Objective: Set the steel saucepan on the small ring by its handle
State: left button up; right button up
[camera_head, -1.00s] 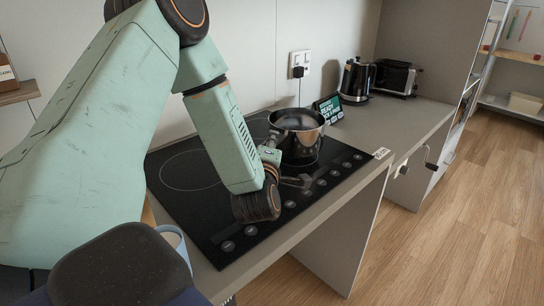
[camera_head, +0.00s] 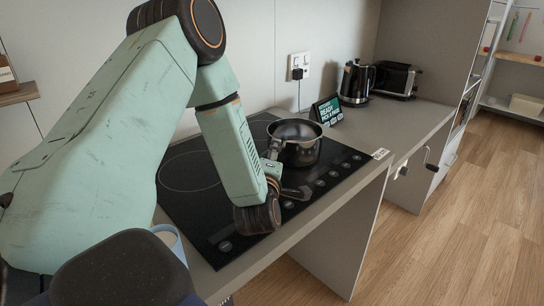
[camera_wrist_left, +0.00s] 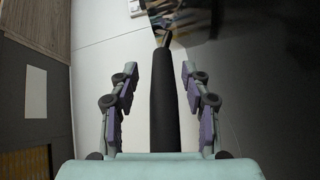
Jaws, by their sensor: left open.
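The steel saucepan (camera_head: 302,152) stands over the right part of the black hob (camera_head: 185,178), and it looks upright and empty. I cannot see a ring under it. Its black handle (camera_wrist_left: 165,100) runs between the two fingers of my left gripper (camera_wrist_left: 159,72) in the left wrist view, with a gap on each side. The gripper is open around the handle. In the head view my left gripper (camera_head: 284,181) is beside the pan, partly hidden by my arm. My right gripper is not in view.
A small display sign (camera_head: 327,110) stands just behind the pan, with a kettle (camera_head: 355,83) and toaster (camera_head: 396,80) farther back. Knobs (camera_head: 320,183) line the hob's front edge. A light blue mug (camera_head: 170,238) is near the front left. A larger ring marking (camera_head: 190,171) lies bare at left.

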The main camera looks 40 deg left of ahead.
pick_arm(q)
jog(key=shift+s+a+f, duration=0.1)
jog(key=shift+a, duration=0.2)
jog(key=shift+s+d, duration=0.15)
jog(key=shift+d, duration=0.05)
jog(key=b+v, duration=0.1)
jog(key=v, duration=0.7)
jog(key=shift+s+d, duration=0.25)
jog(key=shift+s, duration=0.1)
jog(key=shift+s+d, duration=0.2)
jog(key=shift+s, duration=0.05)
jog(key=shift+s+d+r+p, duration=0.25)
jog(key=shift+s+d+p, duration=0.15)
jog(key=shift+s+d, duration=0.2)
jog(key=shift+s, duration=0.3)
jog(key=shift+w, duration=0.15)
